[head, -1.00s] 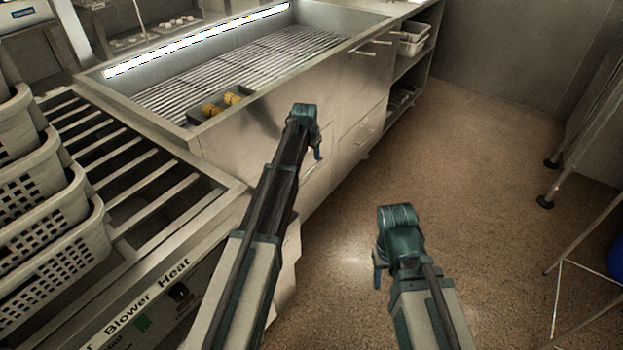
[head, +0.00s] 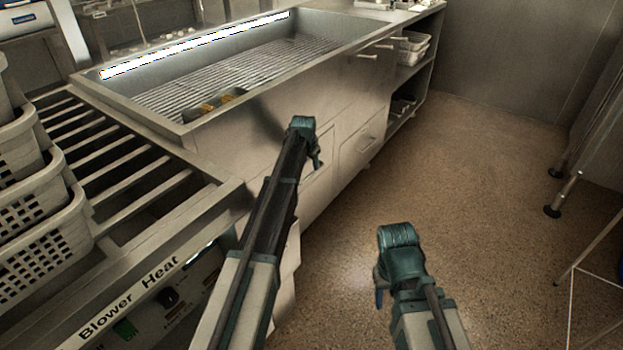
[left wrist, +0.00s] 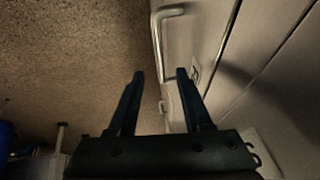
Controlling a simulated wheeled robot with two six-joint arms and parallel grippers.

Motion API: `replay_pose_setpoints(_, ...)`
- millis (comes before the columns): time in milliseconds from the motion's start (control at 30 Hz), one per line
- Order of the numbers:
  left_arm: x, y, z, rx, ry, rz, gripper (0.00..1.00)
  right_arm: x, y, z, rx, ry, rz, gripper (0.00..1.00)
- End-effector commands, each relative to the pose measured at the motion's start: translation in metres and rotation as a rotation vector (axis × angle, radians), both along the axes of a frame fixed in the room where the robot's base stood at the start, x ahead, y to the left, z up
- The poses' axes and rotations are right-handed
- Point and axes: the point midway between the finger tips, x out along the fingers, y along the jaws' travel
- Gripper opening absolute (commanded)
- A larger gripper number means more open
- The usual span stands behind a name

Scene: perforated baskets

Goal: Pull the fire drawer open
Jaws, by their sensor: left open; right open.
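The steel counter (head: 275,152) has several drawer and door fronts on the side facing the open floor. I cannot tell which front is the fire drawer; no label is legible. My left gripper (head: 317,162) is in front of this side, low by a lower panel, and hides part of it. In the left wrist view its open fingers (left wrist: 160,74) are empty, with a bar handle (left wrist: 158,32) on the front just beyond them, apart from them. My right gripper (head: 379,292) is open and empty above the floor, away from the counter.
Stacked perforated baskets (head: 45,240) stand on a slatted rack at the left, above a "Blower Heat" control panel (head: 140,310). A fryer basin with a wire grate (head: 240,75) tops the counter. Metal stand legs (head: 560,190) are at the right. The floor (head: 470,200) between is clear.

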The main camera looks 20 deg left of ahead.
Motion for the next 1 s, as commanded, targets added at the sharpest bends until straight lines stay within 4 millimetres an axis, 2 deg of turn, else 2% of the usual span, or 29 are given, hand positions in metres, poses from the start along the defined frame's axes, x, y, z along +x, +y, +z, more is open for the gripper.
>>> replay_pose_setpoints(33, 0.005, 0.000, -0.015, 0.000, 0.000, 0.000, 0.50, 0.000, 0.000, -0.015, 0.000, -0.001, 0.001, 0.50)
replay_pose_setpoints(400, 0.027, 0.002, -0.062, 0.000, 0.000, 0.000, 0.50, 0.000, 0.001, -0.062, 0.006, -0.001, 0.010, 0.50)
replay_pose_setpoints(533, 0.030, 0.002, -0.067, 0.000, 0.000, 0.000, 0.50, 0.000, 0.002, -0.067, 0.007, 0.000, 0.012, 0.50)
replay_pose_setpoints(833, 0.031, 0.002, -0.066, 0.000, 0.000, 0.000, 0.50, 0.000, 0.002, -0.066, 0.007, 0.000, 0.013, 0.50)
replay_pose_setpoints(1000, 0.031, 0.002, -0.066, 0.000, 0.000, 0.000, 0.19, 0.000, 0.002, -0.067, 0.007, 0.000, 0.013, 0.50)
